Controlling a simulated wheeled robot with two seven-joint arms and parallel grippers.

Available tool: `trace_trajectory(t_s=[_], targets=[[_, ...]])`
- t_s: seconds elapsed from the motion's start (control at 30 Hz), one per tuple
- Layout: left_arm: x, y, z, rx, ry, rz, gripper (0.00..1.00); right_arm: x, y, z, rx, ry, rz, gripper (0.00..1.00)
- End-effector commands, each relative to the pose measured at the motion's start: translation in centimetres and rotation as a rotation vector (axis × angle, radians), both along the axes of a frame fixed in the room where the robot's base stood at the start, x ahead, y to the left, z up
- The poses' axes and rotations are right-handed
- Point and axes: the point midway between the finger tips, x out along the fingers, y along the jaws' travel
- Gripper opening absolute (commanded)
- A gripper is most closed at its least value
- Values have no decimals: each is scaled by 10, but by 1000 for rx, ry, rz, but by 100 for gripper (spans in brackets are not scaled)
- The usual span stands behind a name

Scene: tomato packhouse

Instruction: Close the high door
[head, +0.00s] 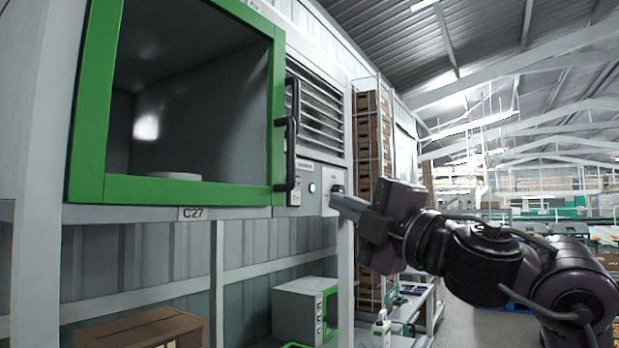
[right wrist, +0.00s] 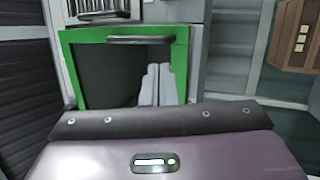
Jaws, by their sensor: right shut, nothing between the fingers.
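The high door is a green-framed window door (head: 92,110) on the raised cabinet marked C27. A dark vertical bar handle (head: 290,155) is on its right side. The door looks flush with the cabinet front, with no clear gap visible. A pale round dish shows through the pane. In the right wrist view the green door frame (right wrist: 182,60) is beyond the fingers, with its handle (right wrist: 140,39) along the top. My right gripper (head: 335,199) is shut and empty, right of the handle and in front of the control panel; contact is unclear. My left gripper is out of view.
The control panel (head: 311,171) has a lit green button and a dark knob, below a louvred vent (head: 320,115). Below stand a wooden crate (head: 145,330) and a small grey box (head: 297,312) with a green-framed front. Stacked brown crates (head: 367,130) stand behind my right gripper.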

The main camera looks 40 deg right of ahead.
Motion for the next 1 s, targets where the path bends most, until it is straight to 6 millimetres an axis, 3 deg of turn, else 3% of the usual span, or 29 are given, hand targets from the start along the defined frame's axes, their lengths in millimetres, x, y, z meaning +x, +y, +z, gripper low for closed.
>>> trace_trajectory(t_s=[0.03,0.1,0.4,1.0], targets=[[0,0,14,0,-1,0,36,12,1,10,4,5,5,0],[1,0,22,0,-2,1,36,26,3,14,4,5,3,0],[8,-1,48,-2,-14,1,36,73,8,28,1,3,2,0],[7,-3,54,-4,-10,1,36,92,10,29,1,6,22,0]])
